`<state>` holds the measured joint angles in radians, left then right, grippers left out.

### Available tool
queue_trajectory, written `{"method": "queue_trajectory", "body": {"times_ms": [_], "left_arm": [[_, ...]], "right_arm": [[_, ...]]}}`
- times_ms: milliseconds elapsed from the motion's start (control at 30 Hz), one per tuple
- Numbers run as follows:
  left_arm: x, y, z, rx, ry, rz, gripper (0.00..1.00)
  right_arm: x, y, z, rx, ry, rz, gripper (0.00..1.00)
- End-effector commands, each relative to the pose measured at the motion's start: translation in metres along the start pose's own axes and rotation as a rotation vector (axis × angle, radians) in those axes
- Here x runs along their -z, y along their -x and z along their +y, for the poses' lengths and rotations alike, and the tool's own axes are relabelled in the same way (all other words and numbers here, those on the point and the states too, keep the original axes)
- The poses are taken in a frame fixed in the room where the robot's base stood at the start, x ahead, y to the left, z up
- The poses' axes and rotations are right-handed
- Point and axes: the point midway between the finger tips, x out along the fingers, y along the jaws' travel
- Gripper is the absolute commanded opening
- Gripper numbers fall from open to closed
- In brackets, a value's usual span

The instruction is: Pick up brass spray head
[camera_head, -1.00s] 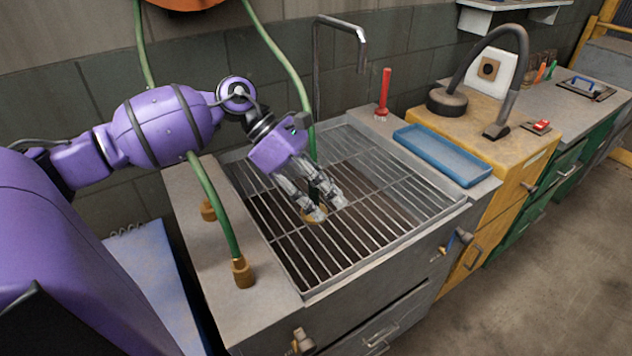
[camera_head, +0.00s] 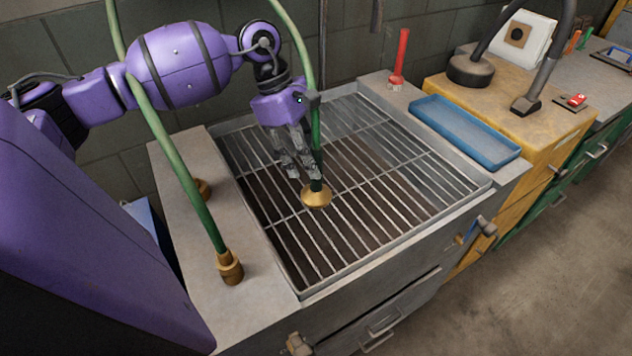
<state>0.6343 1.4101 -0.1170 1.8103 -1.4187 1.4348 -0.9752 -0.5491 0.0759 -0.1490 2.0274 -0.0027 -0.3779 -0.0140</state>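The brass spray head (camera_head: 316,196) is a round brass disc with a dark neck, at the lower end of a green hose (camera_head: 316,140). It appears at the grate, left of its middle; I cannot tell whether it touches the bars. My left gripper (camera_head: 301,175) is just behind and left of the neck, pointing down. Its two grey fingers show a narrow gap with nothing seen between them. The hose passes in front of the gripper's right side. I see no clear grip on the spray head. My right gripper is not in view.
The metal grate (camera_head: 385,195) covers a sink-like basin. A second green hose stands on a brass fitting (camera_head: 230,267) at left, crossing in front of my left arm. A blue tray (camera_head: 463,132), a red-handled tool (camera_head: 400,55) and a yellow cabinet (camera_head: 540,135) are at right.

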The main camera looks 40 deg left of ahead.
Motion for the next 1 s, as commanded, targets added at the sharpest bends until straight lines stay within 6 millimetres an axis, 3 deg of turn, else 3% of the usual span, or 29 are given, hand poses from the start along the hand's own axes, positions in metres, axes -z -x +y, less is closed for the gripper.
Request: {"method": "queue_trajectory", "body": {"times_ms": [333,633,900,1000], "left_arm": [[-0.002,-0.045,0.0,0.0,0.001,-0.004,0.36],[-0.001,-0.052,0.0,0.001,0.001,-0.001,0.36],[-0.001,-0.052,0.0,0.001,0.001,-0.001,0.02],[-0.001,-0.052,0.0,0.0,0.001,-0.001,0.0]], "right_arm": [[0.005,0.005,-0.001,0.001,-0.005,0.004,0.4],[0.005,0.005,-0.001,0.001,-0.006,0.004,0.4],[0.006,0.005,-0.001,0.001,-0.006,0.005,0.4],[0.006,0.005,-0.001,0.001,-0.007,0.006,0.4]]}}
